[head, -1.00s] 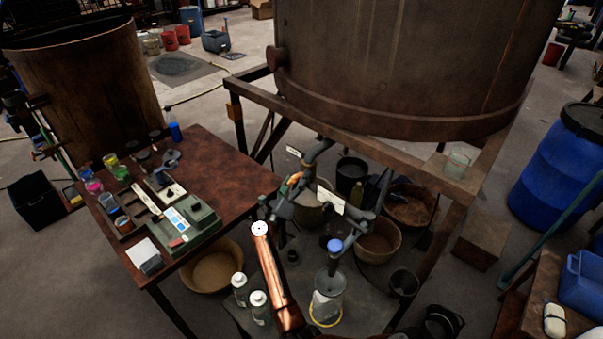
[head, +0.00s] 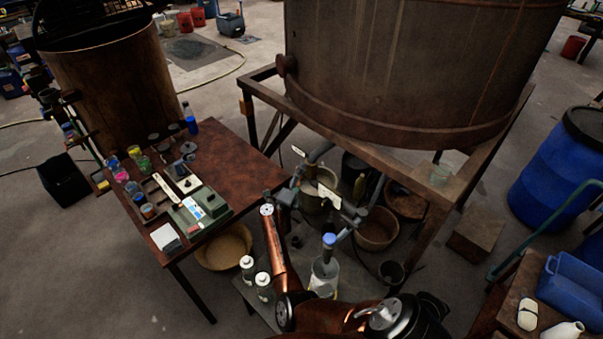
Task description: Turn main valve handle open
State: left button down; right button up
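The large rusty vat (head: 400,80) stands on a metal frame. Grey outlet piping (head: 318,152) comes down below it, with white tags on it (head: 329,194). A lower pipe ends at a blue cap or knob (head: 329,239) above a clear bucket (head: 323,275). My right arm, copper-coloured, comes in from the bottom right. My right gripper (head: 285,196) is dark and small, at the left side of the piping by the valve area. The main valve handle is not clearly distinguishable there. I cannot tell whether the fingers touch or grip anything. My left gripper is not in view.
A brown table (head: 235,155) with jars and a green box (head: 202,208) stands left of the piping. Two white-capped bottles (head: 264,287) stand near my forearm. Baskets (head: 376,228) sit under the vat. The frame's leg (head: 425,240) and a blue barrel (head: 560,165) are to the right.

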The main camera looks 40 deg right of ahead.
jog(key=shift+o, duration=0.2)
jog(key=shift+w+r, duration=0.1)
jog(key=o, duration=1)
jog(key=shift+o, duration=0.2)
